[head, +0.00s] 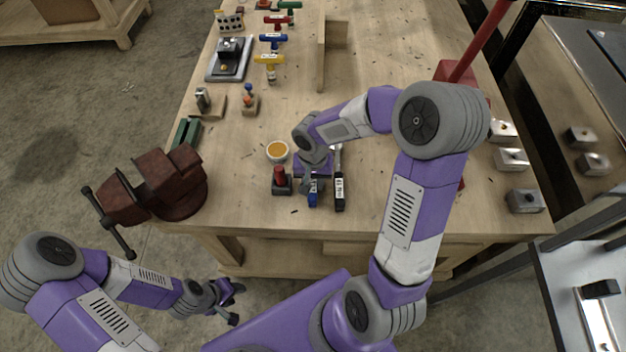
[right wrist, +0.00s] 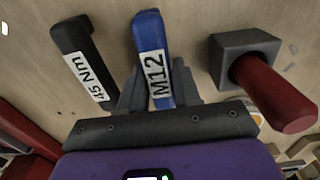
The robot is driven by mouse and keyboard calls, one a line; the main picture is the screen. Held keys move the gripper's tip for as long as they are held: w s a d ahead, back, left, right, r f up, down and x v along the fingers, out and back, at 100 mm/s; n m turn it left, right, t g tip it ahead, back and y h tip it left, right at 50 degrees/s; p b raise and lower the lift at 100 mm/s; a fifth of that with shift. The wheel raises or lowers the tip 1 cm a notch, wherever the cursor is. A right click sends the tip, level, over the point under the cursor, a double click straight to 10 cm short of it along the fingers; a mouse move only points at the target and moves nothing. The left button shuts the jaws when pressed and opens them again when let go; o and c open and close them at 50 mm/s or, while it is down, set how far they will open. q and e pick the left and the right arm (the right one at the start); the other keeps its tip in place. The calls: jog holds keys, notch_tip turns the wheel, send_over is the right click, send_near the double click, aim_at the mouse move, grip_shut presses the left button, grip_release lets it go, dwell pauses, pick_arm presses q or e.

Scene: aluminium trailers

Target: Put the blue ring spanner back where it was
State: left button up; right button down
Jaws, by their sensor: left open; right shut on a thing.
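The blue ring spanner (head: 313,198) is near the front edge of the wooden bench, with its blue handle pointing to that edge. In the right wrist view its blue handle (right wrist: 149,32) carries a white M12 label. My right gripper (head: 309,184) is shut on the spanner; its fingers (right wrist: 156,88) sit on both sides of the handle at the label. The spanner's ring end is hidden behind the gripper. I cannot tell whether it touches the bench. My left gripper (head: 232,301) is open and empty, low in front of the bench.
A black-handled 45 Nm wrench (head: 339,193) lies close to the right of the spanner. A red-handled tool on a grey block (head: 281,180) stands close to the left. Bench right of the wrench is partly clear.

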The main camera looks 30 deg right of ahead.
jog(key=shift+f, duration=0.25)
jog(key=c, duration=0.7)
grip_release()
notch_tip(320, 180, up, 8)
jog(key=shift+f+p, duration=0.2)
jog(key=shift+p, duration=0.45)
